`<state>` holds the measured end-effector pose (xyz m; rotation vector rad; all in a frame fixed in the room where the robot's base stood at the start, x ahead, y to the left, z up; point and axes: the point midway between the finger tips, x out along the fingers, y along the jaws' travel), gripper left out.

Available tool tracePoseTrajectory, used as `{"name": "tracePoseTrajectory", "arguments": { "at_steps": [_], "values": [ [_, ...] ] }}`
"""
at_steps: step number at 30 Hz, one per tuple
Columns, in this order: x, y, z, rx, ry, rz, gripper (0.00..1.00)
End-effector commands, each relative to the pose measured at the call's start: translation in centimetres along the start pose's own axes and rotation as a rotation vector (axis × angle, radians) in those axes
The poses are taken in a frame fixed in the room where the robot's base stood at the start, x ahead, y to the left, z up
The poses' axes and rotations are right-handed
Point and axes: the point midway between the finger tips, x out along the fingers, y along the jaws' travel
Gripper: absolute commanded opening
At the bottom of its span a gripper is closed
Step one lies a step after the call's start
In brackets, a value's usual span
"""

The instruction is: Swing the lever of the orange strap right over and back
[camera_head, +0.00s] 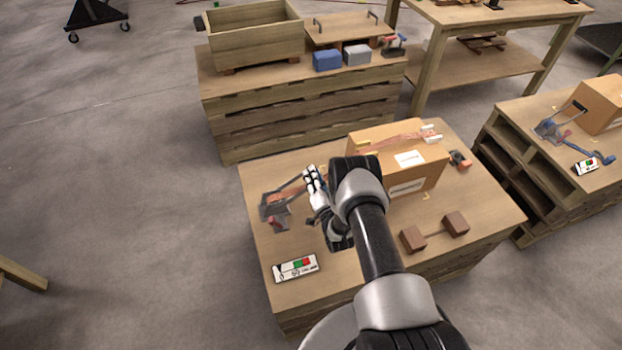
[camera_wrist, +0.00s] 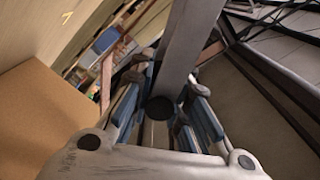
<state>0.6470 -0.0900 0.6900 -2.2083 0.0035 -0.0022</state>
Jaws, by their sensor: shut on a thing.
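The strap's ratchet (camera_head: 272,211) sits on the pallet table left of a cardboard box (camera_head: 420,165). Orange strap (camera_head: 395,137) lies across the top of the box. The grey lever (camera_head: 288,188) slants up from the ratchet to my gripper (camera_head: 313,181). In the wrist view, the lever (camera_wrist: 190,45) is a flat grey bar running down between the blue-padded fingers of my gripper (camera_wrist: 165,105), which is shut on it. The lever's gripped end is partly hidden by the fingers. My arm covers part of the box's left side.
A label card (camera_head: 296,268) lies at the table's front left, and a brown two-block piece (camera_head: 435,232) at the front right. Another pallet with a wooden crate (camera_head: 255,38) stands behind. A blue-strapped box (camera_head: 602,104) stands on a pallet to the right.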

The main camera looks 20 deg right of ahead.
Motion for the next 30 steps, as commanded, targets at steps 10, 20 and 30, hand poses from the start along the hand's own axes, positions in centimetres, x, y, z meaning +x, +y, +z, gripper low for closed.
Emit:
{"name": "tracePoseTrajectory", "arguments": {
  "at_steps": [10,20,30],
  "values": [
    [0.55,0.93,0.89,0.066,-0.013,0.000,0.00],
    [0.50,1.08,1.00,0.068,-0.015,0.005,0.00],
    [0.46,1.08,1.08,0.066,-0.017,0.005,0.37]
  ]
}}
